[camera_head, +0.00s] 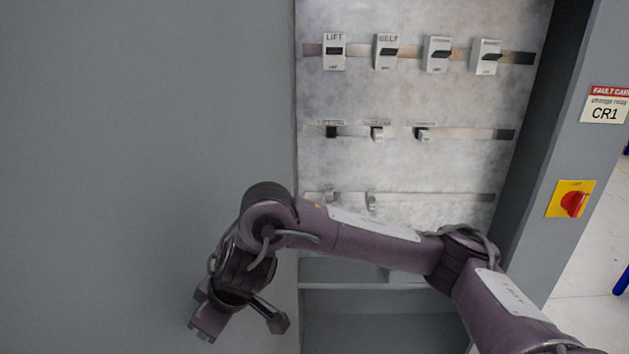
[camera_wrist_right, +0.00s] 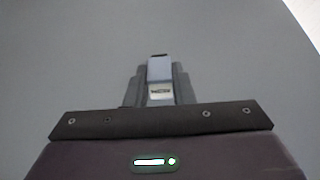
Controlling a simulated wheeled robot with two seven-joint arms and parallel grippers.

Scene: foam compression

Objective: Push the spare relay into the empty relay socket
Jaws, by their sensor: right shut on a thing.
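My right gripper (camera_head: 207,325) is low in front of the grey panel, left of the open cabinet, pointing downward. In the right wrist view its dark fingers (camera_wrist_right: 160,88) are shut on a small pale block with a label, which I take for the spare relay (camera_wrist_right: 160,70). The relay cannot be made out clearly in the head view. In the cabinet's middle row, the leftmost position (camera_head: 331,132) shows only a dark face, apparently the empty relay socket. Two pale units (camera_head: 376,133) protrude to its right. The gripper is well below and left of this row. My left gripper is not in view.
Several breakers (camera_head: 334,51) line the top rail. The cabinet's right frame (camera_head: 545,150) carries a fault card reading CR1 (camera_head: 605,104) and a red-and-yellow rotary switch (camera_head: 571,200). The grey panel at left is bare.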

